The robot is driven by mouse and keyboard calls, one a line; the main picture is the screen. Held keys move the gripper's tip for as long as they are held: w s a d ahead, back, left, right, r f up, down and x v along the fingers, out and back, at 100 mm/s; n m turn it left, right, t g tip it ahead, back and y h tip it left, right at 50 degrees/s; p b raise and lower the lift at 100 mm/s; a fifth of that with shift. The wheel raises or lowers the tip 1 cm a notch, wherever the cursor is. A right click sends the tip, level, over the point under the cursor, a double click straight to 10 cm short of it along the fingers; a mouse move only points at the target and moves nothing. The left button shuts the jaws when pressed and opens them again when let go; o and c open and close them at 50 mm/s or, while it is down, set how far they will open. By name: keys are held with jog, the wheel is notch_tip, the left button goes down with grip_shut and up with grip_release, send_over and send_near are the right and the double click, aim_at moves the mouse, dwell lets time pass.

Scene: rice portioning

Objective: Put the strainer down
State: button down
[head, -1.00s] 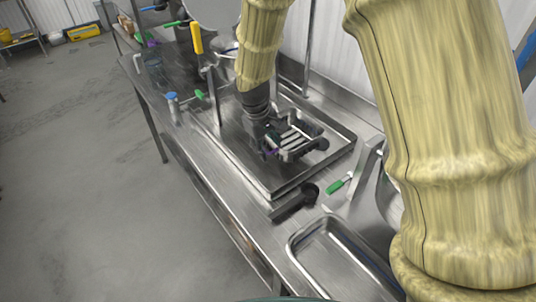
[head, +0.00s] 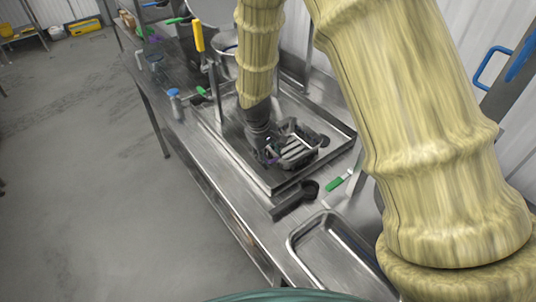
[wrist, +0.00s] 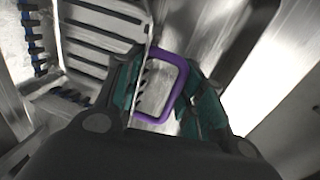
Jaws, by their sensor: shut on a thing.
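The strainer (head: 301,153) looks like a grey metal basket with slots, over the shallow steel tray (head: 340,152) on the counter. In the wrist view its slotted metal (wrist: 92,52) fills the upper left, and a purple loop handle (wrist: 166,57) stands between my fingers. My gripper (head: 270,156) is shut on this handle, with teal fingertips on both sides of it in the wrist view (wrist: 163,90). My gripper points down at the strainer's left side. I cannot tell whether the strainer touches the tray floor.
A black-handled tool (head: 295,199) and a green-handled tool (head: 335,184) lie near the tray's front edge. An empty steel pan (head: 292,243) is at the front. A blue-capped bottle (head: 174,103) stands at left. A pot (head: 226,42) is behind.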

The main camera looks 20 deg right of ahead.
jog(key=shift+f, duration=0.1)
jog(key=c, duration=0.9)
grip_release()
jog(key=b+v, duration=0.2)
jog(key=v, duration=1)
jog(key=shift+b, duration=0.35)
